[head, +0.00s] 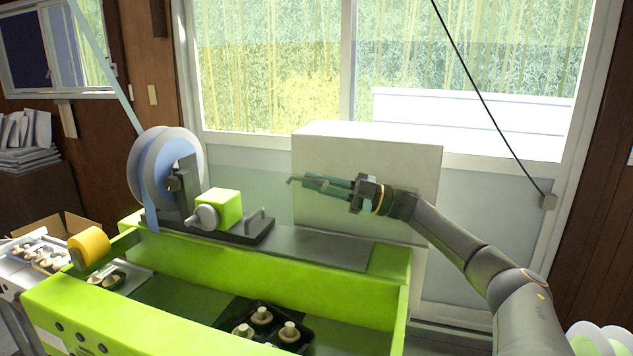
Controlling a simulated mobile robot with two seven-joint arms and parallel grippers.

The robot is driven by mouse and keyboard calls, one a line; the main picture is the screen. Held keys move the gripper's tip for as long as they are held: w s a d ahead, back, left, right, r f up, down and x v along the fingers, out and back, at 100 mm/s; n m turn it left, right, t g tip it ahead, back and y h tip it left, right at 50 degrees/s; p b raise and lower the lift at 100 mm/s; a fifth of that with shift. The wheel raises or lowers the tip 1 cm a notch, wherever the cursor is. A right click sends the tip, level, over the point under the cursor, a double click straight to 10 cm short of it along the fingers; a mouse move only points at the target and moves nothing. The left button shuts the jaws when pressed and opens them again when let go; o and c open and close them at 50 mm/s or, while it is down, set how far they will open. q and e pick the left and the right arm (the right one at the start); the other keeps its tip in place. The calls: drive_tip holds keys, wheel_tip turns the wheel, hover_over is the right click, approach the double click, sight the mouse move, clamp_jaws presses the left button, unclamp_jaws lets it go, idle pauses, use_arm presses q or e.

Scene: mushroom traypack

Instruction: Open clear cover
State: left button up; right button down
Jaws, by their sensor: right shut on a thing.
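My right gripper (318,184), with green fingers, is raised above the back of the green machine (265,255), in front of a white box. It is shut on a thin bar-like handle (296,180), whose end sticks out to the left of the fingertips. The clear cover itself is hard to make out; its edges do not show plainly against the pale background. The machine's front channel lies open to view, with a black tray of mushrooms (243,331) in it. My left gripper is not in view.
A large tape reel (165,180) and a green block with a grey knob (219,209) stand on the machine's back deck (320,248). A yellow roller (89,244) is at its left end. The white box (415,165) stands behind, before the window.

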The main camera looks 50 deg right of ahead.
drive_tip(key=shift+r, duration=0.1)
drive_tip(key=c, duration=1.2)
unclamp_jaws()
drive_tip(key=shift+s+d+f+b, duration=0.3)
drive_tip(key=shift+s+d+f, duration=0.1)
drive_tip(key=shift+s, duration=0.05)
drive_tip(key=b+v, duration=0.1)
drive_tip(key=v, duration=1)
drive_tip(key=shift+r+b, duration=0.15)
drive_tip(key=shift+b, duration=0.25)
drive_tip(key=shift+s+d+r, duration=0.1)
drive_tip(key=shift+s+r, duration=0.05)
